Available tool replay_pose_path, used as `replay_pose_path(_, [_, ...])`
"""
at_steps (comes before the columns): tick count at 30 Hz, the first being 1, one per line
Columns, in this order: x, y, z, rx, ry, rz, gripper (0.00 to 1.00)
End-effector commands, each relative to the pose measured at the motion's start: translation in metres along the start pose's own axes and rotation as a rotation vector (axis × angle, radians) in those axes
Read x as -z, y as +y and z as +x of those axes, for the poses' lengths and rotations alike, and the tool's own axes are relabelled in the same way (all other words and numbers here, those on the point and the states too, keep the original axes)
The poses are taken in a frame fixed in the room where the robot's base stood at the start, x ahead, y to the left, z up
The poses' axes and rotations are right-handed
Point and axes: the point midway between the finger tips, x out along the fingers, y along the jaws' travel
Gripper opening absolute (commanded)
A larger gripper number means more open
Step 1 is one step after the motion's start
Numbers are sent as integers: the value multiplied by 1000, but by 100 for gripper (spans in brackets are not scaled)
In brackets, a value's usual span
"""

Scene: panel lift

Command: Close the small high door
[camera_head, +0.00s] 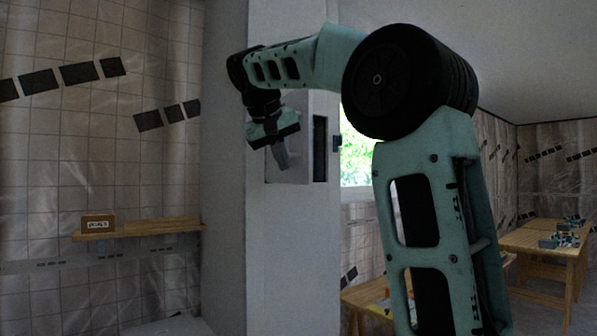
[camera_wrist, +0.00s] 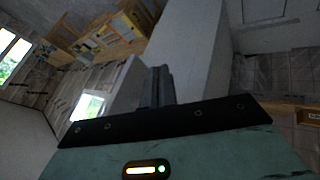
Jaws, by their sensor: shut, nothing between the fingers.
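The small high door looks to be the pale grey panel (camera_head: 297,165) high on the tall grey column (camera_head: 290,260). It appears to stand out from the column; its exact angle I cannot tell. My gripper (camera_head: 282,165) is shut and empty, pointing down in front of the panel's left part. In the wrist view the shut fingers (camera_wrist: 159,84) are beside a pale panel (camera_wrist: 127,88), with the column (camera_wrist: 190,50) to the right. I cannot tell whether they touch.
A wooden shelf (camera_head: 145,229) with a small labelled box (camera_head: 98,224) is on the tiled wall at left. Wooden tables (camera_head: 545,240) with small items stand at right. A bright window (camera_head: 355,155) is behind the column. My arm hides part of the room.

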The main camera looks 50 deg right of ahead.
Motion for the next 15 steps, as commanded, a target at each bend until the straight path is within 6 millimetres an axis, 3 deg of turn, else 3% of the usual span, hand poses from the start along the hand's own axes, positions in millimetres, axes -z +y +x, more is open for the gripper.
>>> replay_pose_path(5, [0, 1, 35, -1, -4, 1, 0])
replay_pose_path(9, [1, 21, 44, 0, -1, 3, 0])
replay_pose_path(15, [1, 33, 53, 2, 1, 0, 0])
